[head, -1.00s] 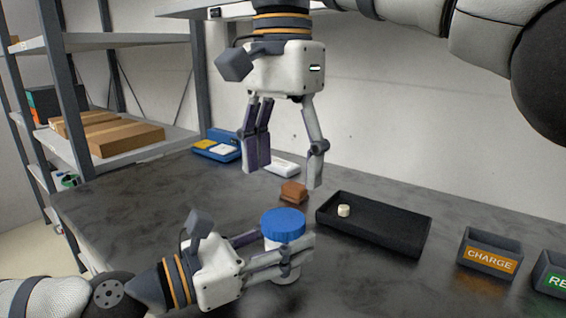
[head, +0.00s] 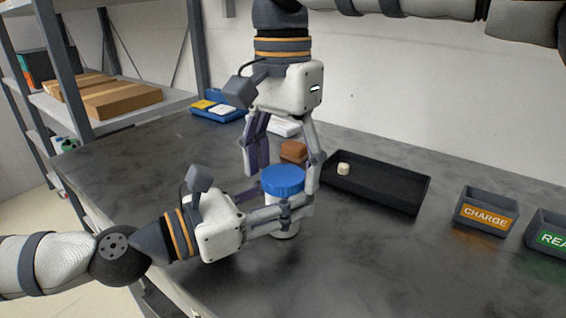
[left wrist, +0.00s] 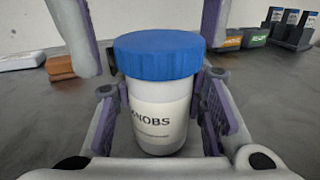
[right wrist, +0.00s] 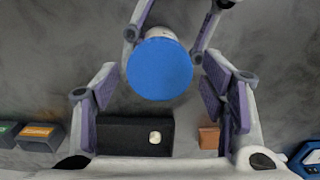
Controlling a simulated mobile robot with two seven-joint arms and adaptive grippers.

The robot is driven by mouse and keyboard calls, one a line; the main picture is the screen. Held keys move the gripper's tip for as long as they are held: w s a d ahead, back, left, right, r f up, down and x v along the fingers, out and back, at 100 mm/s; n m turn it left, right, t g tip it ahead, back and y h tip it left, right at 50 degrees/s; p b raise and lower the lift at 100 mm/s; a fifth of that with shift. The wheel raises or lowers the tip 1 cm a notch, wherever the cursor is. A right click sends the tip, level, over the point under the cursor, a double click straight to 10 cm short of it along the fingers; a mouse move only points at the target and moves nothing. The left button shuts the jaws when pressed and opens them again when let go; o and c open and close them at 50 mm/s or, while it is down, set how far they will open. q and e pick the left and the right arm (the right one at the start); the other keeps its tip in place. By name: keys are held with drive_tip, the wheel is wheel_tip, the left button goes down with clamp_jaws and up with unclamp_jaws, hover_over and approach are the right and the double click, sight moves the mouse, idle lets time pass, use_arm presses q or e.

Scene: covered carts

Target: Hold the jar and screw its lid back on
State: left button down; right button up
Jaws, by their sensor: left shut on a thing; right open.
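The white jar (head: 284,228), labelled KNOBS in the left wrist view (left wrist: 160,125), stands upright on the dark table. The blue lid (head: 283,179) sits level on the jar's top; I cannot tell how tightly. My left gripper (head: 282,208) is shut around the jar's body from the side, below the lid. My right gripper (head: 284,186) points down from above, open, with its fingers on either side of the lid. In the right wrist view the blue lid (right wrist: 160,69) lies between the open fingers, with gaps on both sides.
A black tray (head: 390,197) with a small pale knob (head: 343,169) is right of the jar. A brown block (head: 293,151) lies just behind. CHARGE (head: 486,213) and green-labelled (head: 548,236) bins stand at right. A blue case (head: 217,112) is at the back, near the shelves. The front table area is clear.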

drive_tip(key=shift+f, duration=0.1)
drive_tip(key=c, duration=1.2)
drive_tip(key=m, duration=0.6)
drive_tip(key=shift+m, duration=0.4)
drive_tip(key=m, duration=1.5)
drive_tip(key=shift+m, duration=0.3)
use_arm(q)
drive_tip(key=shift+w, duration=0.1)
use_arm(e)
drive_tip(key=o, duration=1.3)
